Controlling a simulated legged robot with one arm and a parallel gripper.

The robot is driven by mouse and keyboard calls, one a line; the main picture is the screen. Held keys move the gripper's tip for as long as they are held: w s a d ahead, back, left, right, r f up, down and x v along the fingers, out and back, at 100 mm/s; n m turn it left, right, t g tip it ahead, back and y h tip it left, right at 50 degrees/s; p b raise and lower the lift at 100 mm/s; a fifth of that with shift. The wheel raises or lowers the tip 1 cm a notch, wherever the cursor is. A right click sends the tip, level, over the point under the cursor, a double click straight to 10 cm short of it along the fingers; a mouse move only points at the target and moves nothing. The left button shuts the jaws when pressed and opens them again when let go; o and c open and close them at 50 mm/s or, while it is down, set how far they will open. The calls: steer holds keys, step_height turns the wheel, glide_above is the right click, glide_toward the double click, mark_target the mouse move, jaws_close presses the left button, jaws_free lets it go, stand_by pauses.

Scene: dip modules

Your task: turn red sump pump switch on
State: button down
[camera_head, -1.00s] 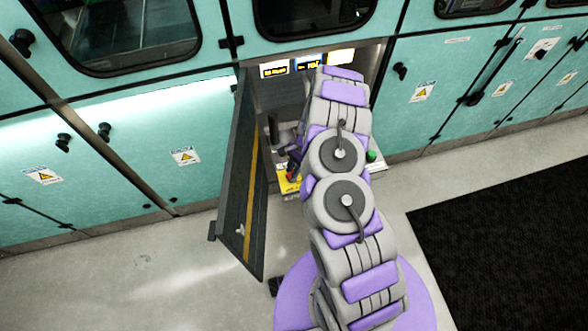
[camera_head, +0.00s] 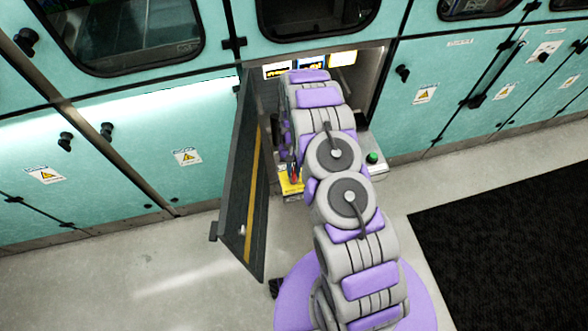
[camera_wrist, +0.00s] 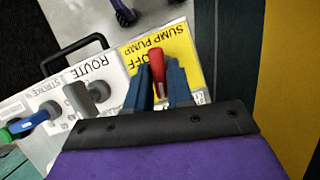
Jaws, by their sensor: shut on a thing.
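The red sump pump switch (camera_wrist: 157,62) stands on a yellow plate (camera_wrist: 185,44) lettered "SUMP PUMP" and "OFF" in the wrist view. My gripper (camera_wrist: 159,86) has one dark blue finger on each side of the red handle and is shut on it. In the head view the yellow plate (camera_head: 290,187) shows at the left of my arm, inside the open compartment. There, my arm hides most of the panel, and the fingers are hard to make out.
The open cabinet door (camera_head: 243,190) stands close on the left of my arm. A grey switch (camera_wrist: 84,98) by the "ROUTE" label and a green-and-blue handle (camera_wrist: 35,120) lie left of the red switch. A green button (camera_head: 373,157) is at the panel's right.

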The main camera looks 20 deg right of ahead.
steer(key=shift+a+n+h, duration=0.1)
steer(key=shift+n+h, duration=0.3)
steer(key=shift+n, duration=0.7)
steer(key=c, duration=1.1)
jaws_free()
steer(key=shift+p+v, duration=0.8)
steer(key=shift+v, duration=7.85)
steer(key=shift+a, duration=0.1)
